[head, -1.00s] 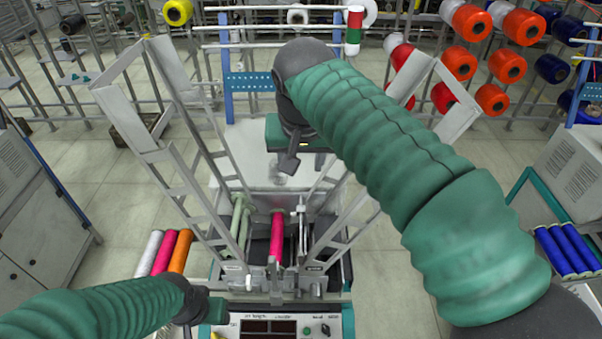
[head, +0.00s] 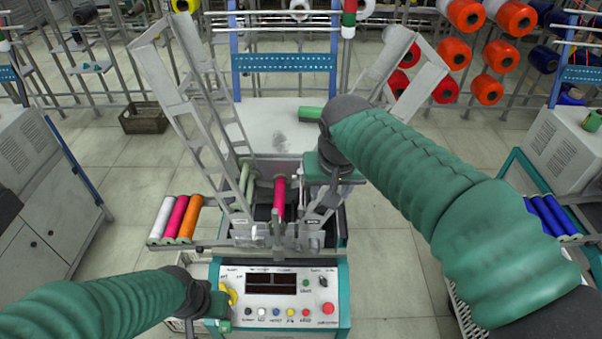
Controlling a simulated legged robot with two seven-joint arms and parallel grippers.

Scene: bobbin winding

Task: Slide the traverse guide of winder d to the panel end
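The winder stands in front of me, with its control panel (head: 272,301) at the near end. A pink bobbin (head: 279,196) lies lengthwise in its bed, beside a pale green rod (head: 245,185). I cannot make out the traverse guide; the right side of the bed is partly covered by my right wrist. My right gripper (head: 325,190) is low over the bed's right side, just right of the pink bobbin.
Slanted grey frames (head: 185,110) rise on both sides of the bed. White, pink and orange bobbins (head: 176,220) lie at the left, blue ones (head: 552,217) at the right. A green cylinder (head: 311,114) shows behind my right wrist. Racks of spools (head: 487,89) stand behind.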

